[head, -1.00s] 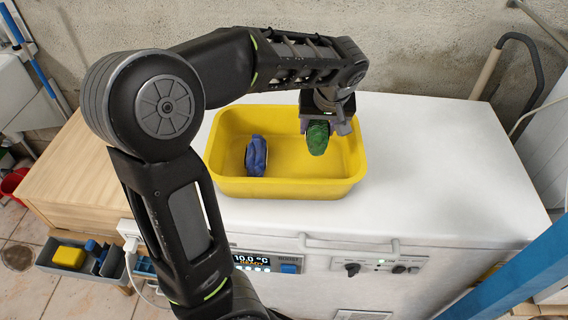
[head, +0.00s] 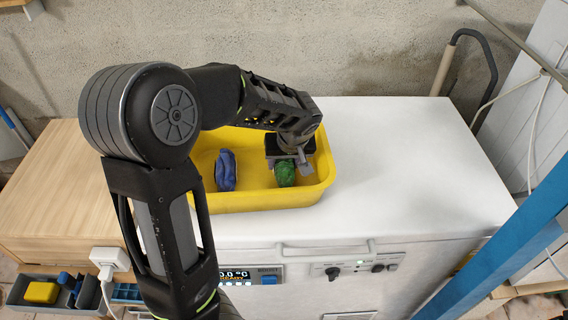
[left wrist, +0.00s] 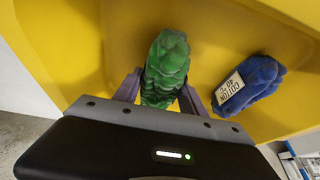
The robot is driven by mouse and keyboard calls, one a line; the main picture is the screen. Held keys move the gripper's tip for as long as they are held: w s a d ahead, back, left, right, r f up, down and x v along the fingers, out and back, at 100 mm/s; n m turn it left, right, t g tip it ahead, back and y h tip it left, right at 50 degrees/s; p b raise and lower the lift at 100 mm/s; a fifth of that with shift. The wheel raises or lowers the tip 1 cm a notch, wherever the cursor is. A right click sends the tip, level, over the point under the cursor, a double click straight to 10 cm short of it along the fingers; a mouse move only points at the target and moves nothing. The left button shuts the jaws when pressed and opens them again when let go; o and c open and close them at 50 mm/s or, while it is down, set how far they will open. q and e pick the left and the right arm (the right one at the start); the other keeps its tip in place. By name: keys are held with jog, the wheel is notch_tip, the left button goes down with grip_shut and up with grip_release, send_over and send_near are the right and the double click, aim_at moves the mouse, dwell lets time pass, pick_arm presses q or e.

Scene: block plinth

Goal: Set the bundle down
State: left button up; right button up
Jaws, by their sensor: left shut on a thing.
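A green bundle (head: 285,174) is between the fingers of my left gripper (head: 286,161), low inside the yellow tub (head: 262,201). I cannot tell whether the bundle touches the tub floor. In the left wrist view the green bundle (left wrist: 166,66) sits between the two fingers (left wrist: 160,92), which are shut on it. A blue bundle (head: 226,170) lies in the left part of the tub, apart from the green one. The left wrist view shows a pale printed label on the blue bundle (left wrist: 247,84). My right gripper is not in view.
The tub stands on a white chest (head: 411,170) with free top to the right. A wooden cabinet (head: 45,190) adjoins at left. A grey bin (head: 55,289) with a yellow block hangs at the front left. A blue post (head: 500,260) rises at the right.

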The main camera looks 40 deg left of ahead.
pick_arm(q)
jog(key=shift+f, duration=0.55)
jog(key=shift+f, duration=0.1)
jog(key=o, duration=1.5)
jog(key=shift+r, duration=0.25)
jog(key=v, duration=1.1)
jog(key=shift+s+d+r, duration=0.1)
jog(key=shift+d+r, duration=0.05)
jog(key=shift+r, duration=0.2)
